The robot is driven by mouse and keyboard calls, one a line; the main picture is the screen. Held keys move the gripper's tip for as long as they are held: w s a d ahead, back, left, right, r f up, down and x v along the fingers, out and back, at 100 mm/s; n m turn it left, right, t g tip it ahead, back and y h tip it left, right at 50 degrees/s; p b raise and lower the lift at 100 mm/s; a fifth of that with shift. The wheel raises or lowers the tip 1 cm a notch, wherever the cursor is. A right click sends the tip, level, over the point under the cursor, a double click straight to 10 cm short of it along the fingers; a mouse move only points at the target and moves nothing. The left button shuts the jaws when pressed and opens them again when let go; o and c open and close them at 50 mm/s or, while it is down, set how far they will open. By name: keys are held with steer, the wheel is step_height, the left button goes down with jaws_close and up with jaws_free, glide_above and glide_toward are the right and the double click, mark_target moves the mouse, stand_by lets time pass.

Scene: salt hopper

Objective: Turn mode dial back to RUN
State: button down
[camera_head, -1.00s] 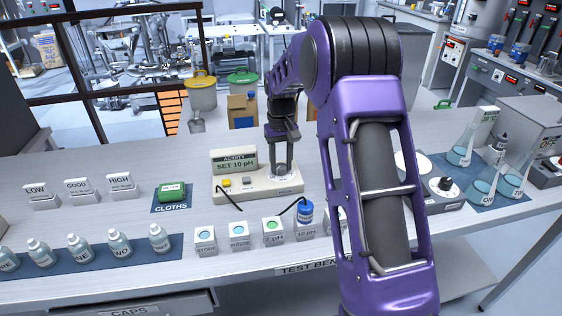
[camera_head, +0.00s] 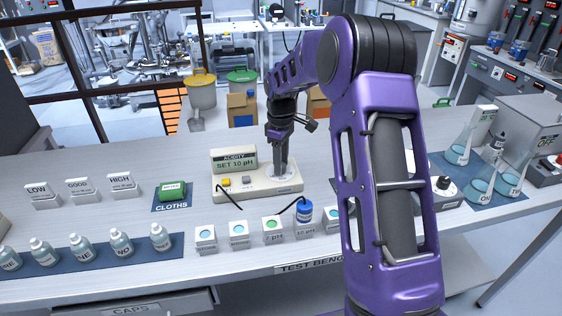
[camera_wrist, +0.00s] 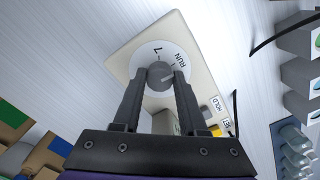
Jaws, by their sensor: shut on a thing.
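The mode dial is on the right end of a cream meter (camera_head: 225,193) whose display reads "SET 10 pH". My gripper (camera_head: 281,171) points down onto it and hides the knob in the head view; the pale dial plate (camera_head: 292,187) shows around the fingertips. In the wrist view my gripper (camera_wrist: 161,76) is shut on the grey knob (camera_wrist: 159,69), one finger on each side. The plate (camera_wrist: 143,57) carries the word RUN and another mark. A light pointer line on the knob slants toward the RUN side; its exact setting is hard to tell.
Yellow and grey buttons (camera_head: 225,181) sit left of the dial. A green cloth pack (camera_head: 172,190) lies left. Flasks (camera_head: 482,183) stand at right.

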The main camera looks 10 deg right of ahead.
steer(key=shift+n, duration=0.5)
steer(key=shift+c, duration=2.2)
jaws_free()
step_height(320, 180, up, 18)
steer(key=shift+f, duration=0.25)
